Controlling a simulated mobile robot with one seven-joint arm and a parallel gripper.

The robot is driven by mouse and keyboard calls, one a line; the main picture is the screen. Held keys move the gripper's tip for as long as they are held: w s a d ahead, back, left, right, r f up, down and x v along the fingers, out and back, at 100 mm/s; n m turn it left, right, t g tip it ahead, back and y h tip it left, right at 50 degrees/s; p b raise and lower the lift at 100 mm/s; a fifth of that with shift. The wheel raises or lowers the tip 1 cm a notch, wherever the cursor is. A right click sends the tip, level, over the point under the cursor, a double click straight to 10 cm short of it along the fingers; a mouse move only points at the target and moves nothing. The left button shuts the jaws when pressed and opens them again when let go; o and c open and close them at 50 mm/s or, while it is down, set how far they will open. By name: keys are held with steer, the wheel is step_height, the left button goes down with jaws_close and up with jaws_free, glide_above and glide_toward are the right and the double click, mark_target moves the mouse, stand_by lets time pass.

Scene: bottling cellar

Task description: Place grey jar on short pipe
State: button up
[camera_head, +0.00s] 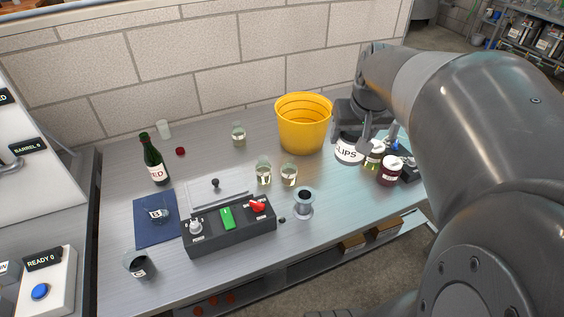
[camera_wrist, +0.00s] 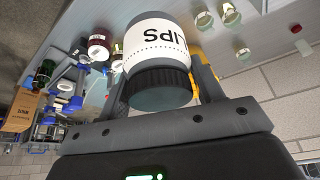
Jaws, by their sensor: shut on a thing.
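The grey jar (camera_head: 348,150) has a dark lid and a broad white label reading "CLIPS". My gripper (camera_head: 365,135) is shut on it and holds it above the right part of the bench. In the wrist view the jar (camera_wrist: 158,50) sits between both fingers, its dark ribbed lid nearest the camera. The short pipe (camera_head: 303,208), a pale metal spool with flanged ends and a dark opening on top, stands upright on the bench, to the left of the jar and nearer the front edge. I cannot make it out in the wrist view.
A yellow bucket (camera_head: 303,136) stands behind the pipe and left of my gripper. Glass jars (camera_head: 289,174) and a control box (camera_head: 230,226) lie left of the pipe. A dark red jar (camera_head: 390,171) stands below right of the held jar.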

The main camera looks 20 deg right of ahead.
mark_target(354, 160)
steer(key=s, duration=0.1)
steer(key=s+f, duration=0.1)
steer(key=shift+s+d+f+m, duration=0.2)
steer(key=shift+s+d+m, duration=0.1)
steer(key=shift+s, duration=0.1)
steer(key=f, duration=0.4)
steer(key=shift+w+a+f, duration=0.15)
steer(key=shift+w+f, duration=0.15)
steer(key=shift+w, duration=0.05)
steer(key=shift+w+a+f, duration=1.25)
steer(key=shift+w+f, duration=0.15)
steer(key=shift+f, duration=0.4)
steer(key=shift+w+a+f, duration=1.2)
steer(key=shift+w+f, duration=0.25)
steer(key=shift+f, duration=0.3)
steer(key=shift+w+a+f, duration=1.25)
steer(key=shift+w+f, duration=0.15)
steer(key=shift+f, duration=0.4)
steer(key=shift+f, duration=0.1)
steer(key=o, duration=1.1)
steer(key=shift+o, duration=0.2)
